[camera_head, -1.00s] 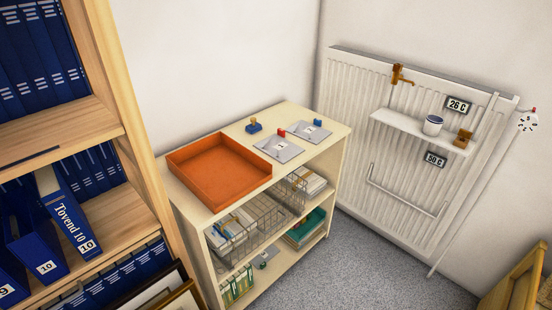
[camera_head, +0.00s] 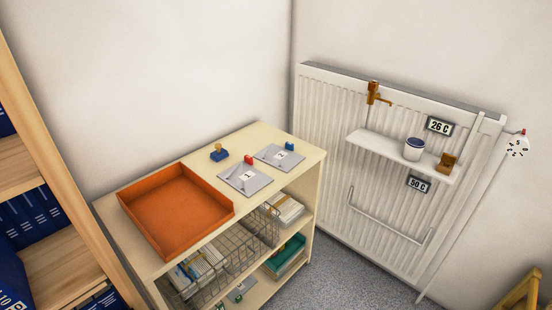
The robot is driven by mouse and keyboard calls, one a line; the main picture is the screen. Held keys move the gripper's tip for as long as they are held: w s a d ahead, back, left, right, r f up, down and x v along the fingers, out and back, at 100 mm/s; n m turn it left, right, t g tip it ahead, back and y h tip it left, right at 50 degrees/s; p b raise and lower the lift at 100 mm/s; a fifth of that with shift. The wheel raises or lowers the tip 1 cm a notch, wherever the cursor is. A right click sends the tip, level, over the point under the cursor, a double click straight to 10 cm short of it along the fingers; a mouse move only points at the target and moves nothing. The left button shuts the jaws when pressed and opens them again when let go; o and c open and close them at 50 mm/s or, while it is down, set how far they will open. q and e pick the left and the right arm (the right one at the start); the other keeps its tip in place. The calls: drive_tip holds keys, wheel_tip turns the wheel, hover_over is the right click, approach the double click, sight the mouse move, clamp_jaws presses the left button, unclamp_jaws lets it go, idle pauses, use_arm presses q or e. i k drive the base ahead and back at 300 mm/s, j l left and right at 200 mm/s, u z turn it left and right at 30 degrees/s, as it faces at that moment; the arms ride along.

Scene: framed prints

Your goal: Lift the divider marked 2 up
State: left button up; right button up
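Two grey plates lie flat on top of the low cream shelf unit (camera_head: 112,213). The nearer plate (camera_head: 262,184) has a white label and a red tab (camera_head: 249,160) at its back edge. The farther plate (camera_head: 270,151) has a white label and a blue tab (camera_head: 289,145). They look like dividers, but the label marks are too small to read surely, so I cannot tell which is marked 2. Neither of my grippers is in view.
An orange tray (camera_head: 178,207) and a stamp (camera_head: 219,152) share the top. A wire basket (camera_head: 232,256) with cards sits below. A radiator (camera_head: 325,120) with a small shelf (camera_head: 380,146) stands right. A wooden bookcase (camera_head: 45,150) stands left. Grey floor (camera_head: 345,283) is clear.

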sight(275, 156)
drive_tip(key=i+l+u, duration=0.1)
drive_tip(key=u, duration=0.3)
drive_tip(key=i+l+u, duration=0.2)
drive_tip(key=u, duration=0.15)
drive_tip(key=i+l+u, duration=0.15)
drive_tip(key=u, duration=0.25)
drive_tip(key=l, duration=0.1)
